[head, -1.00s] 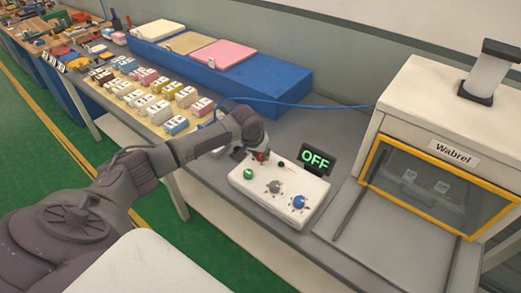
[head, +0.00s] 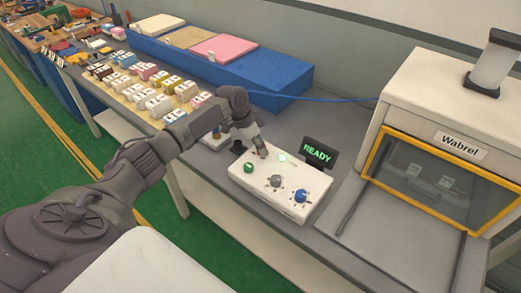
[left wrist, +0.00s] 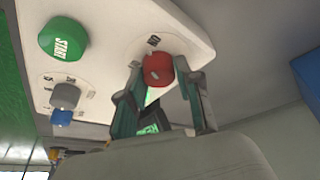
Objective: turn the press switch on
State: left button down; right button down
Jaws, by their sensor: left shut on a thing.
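The white control box (head: 262,191) stands on the grey bench. Its display (head: 319,152) reads READY in green, and a small round light (head: 282,157) on the box glows green. My left gripper (head: 260,153) reaches down to the back left of the box. In the left wrist view its fingers are closed around the red knob (left wrist: 158,67), which is the switch at the box's edge. The fingers hide most of the knob in the head view. My right gripper is not in view.
The box also carries a green START button (head: 248,168), a grey knob (head: 275,181) and a blue knob (head: 301,196). The press (head: 430,110) labelled Wabrel stands to the right.

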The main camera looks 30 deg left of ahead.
pick_arm(q)
jog(key=shift+w+m+g+h+b, duration=0.1)
jog(key=shift+m+g+h+b, duration=0.4)
jog(key=shift+m+b, duration=1.15)
jog(key=shift+m, duration=0.35)
jog(key=c, duration=0.8)
grip_release()
jog(key=shift+a+r, duration=0.15)
jog(key=shift+r, duration=0.05)
jog(key=v, duration=1.1)
jog(key=shift+r, duration=0.35)
jog(key=shift+f, duration=0.1)
